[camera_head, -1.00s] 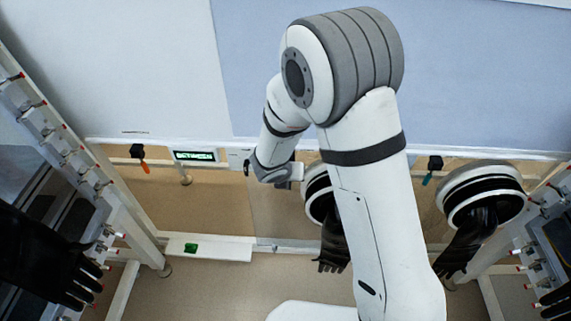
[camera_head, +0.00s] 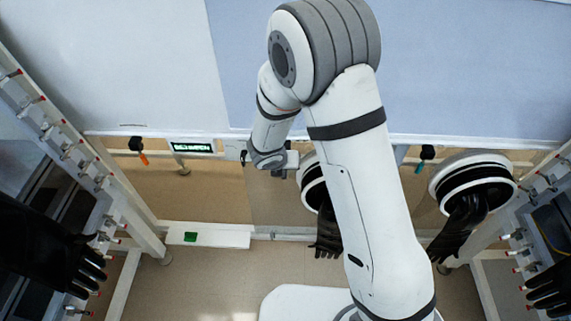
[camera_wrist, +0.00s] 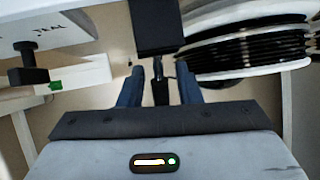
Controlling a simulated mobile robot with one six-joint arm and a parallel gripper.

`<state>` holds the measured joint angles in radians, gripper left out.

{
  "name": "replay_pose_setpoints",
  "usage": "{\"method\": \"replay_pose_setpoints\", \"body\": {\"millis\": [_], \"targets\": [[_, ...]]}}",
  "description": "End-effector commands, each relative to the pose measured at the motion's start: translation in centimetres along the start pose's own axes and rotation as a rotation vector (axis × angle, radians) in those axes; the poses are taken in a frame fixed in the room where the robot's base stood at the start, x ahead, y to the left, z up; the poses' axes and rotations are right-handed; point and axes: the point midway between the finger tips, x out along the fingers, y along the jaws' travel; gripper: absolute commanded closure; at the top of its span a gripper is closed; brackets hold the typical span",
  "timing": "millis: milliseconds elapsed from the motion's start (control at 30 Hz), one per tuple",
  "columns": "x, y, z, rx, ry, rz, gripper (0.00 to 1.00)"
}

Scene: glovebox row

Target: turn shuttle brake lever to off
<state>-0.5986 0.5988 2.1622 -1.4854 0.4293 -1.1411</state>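In the wrist view a black block with a thin metal stem and dark handle (camera_wrist: 160,91) hangs straight ahead; it looks like a lever, but I see no label naming it. My gripper (camera_wrist: 158,98) is open, one blue-grey finger each side of the handle, with visible gaps. In the head view my gripper (camera_head: 288,161) is at the white panel edge, and my arm hides what is before it. Two similar levers hang from black mounts: an orange-handled one (camera_head: 143,157) at left and a teal-handled one (camera_head: 422,167) at right.
A lit green display (camera_head: 192,147) and a black knob (camera_head: 243,157) are left of my gripper. The knob's white panel shows cut-off lettering in the wrist view (camera_wrist: 60,35). Round glove ports with black gloves (camera_head: 466,222) stand close at right. A white ledge carries a green piece (camera_head: 190,237).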

Motion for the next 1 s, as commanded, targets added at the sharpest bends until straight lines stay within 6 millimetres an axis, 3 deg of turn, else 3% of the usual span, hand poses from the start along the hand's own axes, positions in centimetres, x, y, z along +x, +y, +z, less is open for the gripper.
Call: {"method": "replay_pose_setpoints", "body": {"millis": [300,700,1000], "targets": [[-0.5,0.0,0.1,0.0,-0.002,0.001,0.67],[-6.7,0.0,0.2,0.0,-0.003,0.002,0.67],[-7.8,-0.1,0.1,0.001,-0.001,-0.001,0.67]]}}
